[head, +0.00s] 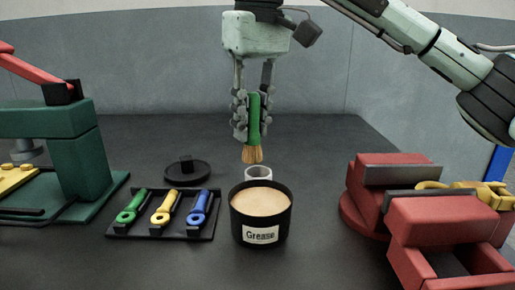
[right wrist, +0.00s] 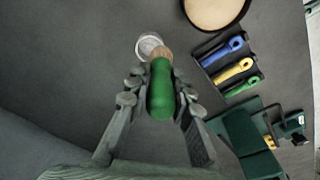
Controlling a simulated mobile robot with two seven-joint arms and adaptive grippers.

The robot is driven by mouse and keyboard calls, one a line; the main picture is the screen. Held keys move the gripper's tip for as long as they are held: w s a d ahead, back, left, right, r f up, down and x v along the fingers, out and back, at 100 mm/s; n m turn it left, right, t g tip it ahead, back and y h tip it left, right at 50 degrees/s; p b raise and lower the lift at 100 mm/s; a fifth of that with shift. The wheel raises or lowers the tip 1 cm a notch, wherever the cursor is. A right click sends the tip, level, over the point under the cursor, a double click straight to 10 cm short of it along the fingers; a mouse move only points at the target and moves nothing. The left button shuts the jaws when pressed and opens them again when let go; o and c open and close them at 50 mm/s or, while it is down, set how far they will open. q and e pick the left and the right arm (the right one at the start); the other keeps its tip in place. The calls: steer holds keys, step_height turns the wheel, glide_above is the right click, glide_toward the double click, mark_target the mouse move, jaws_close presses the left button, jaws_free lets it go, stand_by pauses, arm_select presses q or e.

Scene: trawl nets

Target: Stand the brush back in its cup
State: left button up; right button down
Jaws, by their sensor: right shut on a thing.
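The brush has a green handle and tan bristles (head: 252,155). My right gripper (head: 253,112) is shut on its green handle and holds it upright, bristles down, in the air. In the right wrist view the green handle (right wrist: 161,92) sits between the fingers, with the bristles beyond it. The cup (head: 258,174) is small and whitish, standing just behind the grease pot. In the head view the bristles are above the cup and slightly left of it. In the right wrist view the cup (right wrist: 149,44) shows past the bristles, partly overlapped by them. My left gripper is not in view.
The black grease pot (head: 262,236) stands in front of the cup. A black rack (head: 205,232) with green, yellow and blue tools and a dark round lid (head: 187,171) lie left. A red vise (head: 440,225) stands right, a green press (head: 75,165) far left. The table behind is clear.

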mark_target(258, 147)
steer(key=shift+w+d+f, duration=0.45)
steer(key=shift+w+f, duration=0.1)
steer(key=shift+w, duration=0.15)
steer(key=shift+w+f, duration=0.1)
steer(key=shift+f, duration=0.1)
step_height(258, 147, down, 3)
steer(key=shift+f, duration=0.2)
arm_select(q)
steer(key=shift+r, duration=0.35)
arm_select(e)
steer(key=shift+f, duration=0.1)
steer(key=shift+f, duration=0.2)
steer(key=c, duration=1.3)
jaws_free()
steer(key=shift+c, duration=0.2)
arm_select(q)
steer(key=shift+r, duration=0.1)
arm_select(e)
steer(key=shift+r, duration=0.15)
